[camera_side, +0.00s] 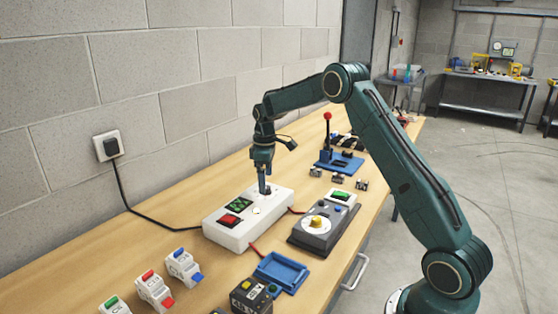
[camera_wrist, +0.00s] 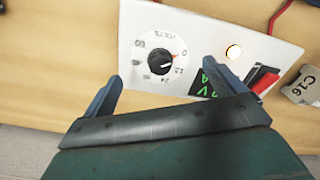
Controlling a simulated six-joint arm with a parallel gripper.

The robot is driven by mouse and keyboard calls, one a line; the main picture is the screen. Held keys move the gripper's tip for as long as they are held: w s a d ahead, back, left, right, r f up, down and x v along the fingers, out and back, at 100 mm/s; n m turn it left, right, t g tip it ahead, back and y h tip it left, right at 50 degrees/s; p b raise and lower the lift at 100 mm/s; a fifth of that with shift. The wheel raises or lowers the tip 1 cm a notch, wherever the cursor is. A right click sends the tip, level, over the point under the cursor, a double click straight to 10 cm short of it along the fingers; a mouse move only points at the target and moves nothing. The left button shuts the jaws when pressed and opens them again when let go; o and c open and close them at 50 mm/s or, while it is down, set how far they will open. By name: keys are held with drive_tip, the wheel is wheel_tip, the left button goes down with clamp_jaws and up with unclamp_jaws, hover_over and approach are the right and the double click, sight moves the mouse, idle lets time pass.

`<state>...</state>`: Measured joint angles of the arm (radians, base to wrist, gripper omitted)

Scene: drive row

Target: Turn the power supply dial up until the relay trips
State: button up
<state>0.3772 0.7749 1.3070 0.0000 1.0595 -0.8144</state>
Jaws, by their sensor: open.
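The power supply is a white box (camera_side: 222,231) on the bench, with a green display (camera_side: 239,205) and a red switch (camera_side: 229,220). My gripper (camera_side: 264,190) points down over the box's far end and hides the dial in the side view. In the wrist view the open fingers (camera_wrist: 163,72) stand on either side of the dial, apart from it. I cannot tell which module is the relay.
A grey box with a yellow knob (camera_side: 316,222) and a white module with a green top (camera_side: 341,197) stand right of the supply. Red leads run there. A blue tray (camera_side: 281,272) and several breakers (camera_side: 154,290) lie in front. A red-knobbed lever press (camera_side: 328,140) stands behind.

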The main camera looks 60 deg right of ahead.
drive_tip(key=shift+f, duration=1.05)
drive_tip(key=c, duration=1.7)
drive_tip(key=shift+m, duration=0.3)
